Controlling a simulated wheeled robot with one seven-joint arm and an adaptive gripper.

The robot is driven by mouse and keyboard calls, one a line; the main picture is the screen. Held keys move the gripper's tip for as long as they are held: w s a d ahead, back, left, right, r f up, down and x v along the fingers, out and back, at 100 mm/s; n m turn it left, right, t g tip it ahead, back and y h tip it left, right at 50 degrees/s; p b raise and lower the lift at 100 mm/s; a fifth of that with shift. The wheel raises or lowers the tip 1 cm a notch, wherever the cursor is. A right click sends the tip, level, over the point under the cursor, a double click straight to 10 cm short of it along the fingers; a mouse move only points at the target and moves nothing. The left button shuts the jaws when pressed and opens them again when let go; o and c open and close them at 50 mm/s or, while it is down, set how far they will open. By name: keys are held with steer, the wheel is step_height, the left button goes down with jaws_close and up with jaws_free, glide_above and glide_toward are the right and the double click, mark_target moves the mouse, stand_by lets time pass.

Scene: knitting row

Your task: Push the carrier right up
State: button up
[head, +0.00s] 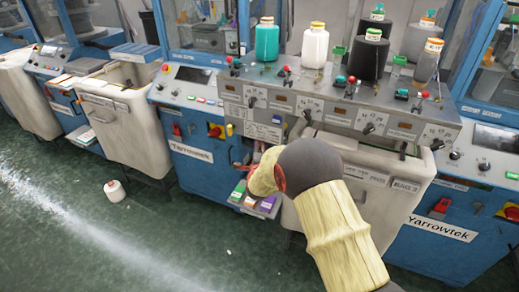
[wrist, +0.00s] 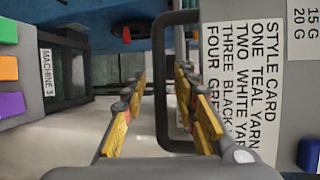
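I cannot tell for sure which part is the carrier. In the wrist view a dark loop handle (wrist: 163,95) stands beside a white style card (wrist: 248,85) on a grey panel. My gripper (wrist: 160,78) has its two yellow-padded fingers apart. The upright bar of the handle shows between them, with space on both sides; I cannot tell whether either finger touches it. In the head view my arm covers most of my gripper, in front of the middle blue machine. The grey console (head: 340,101) carrying yarn cones is above it.
Green, orange and purple blocks (wrist: 8,68) are left of my gripper in the wrist view. White bins (head: 122,115) stand between the blue machines. A white cone (head: 114,190) lies on the green floor. The floor at front left is otherwise mostly clear.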

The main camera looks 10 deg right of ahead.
steer(key=shift+c, duration=1.4)
steer(key=c, duration=0.4)
jaws_close()
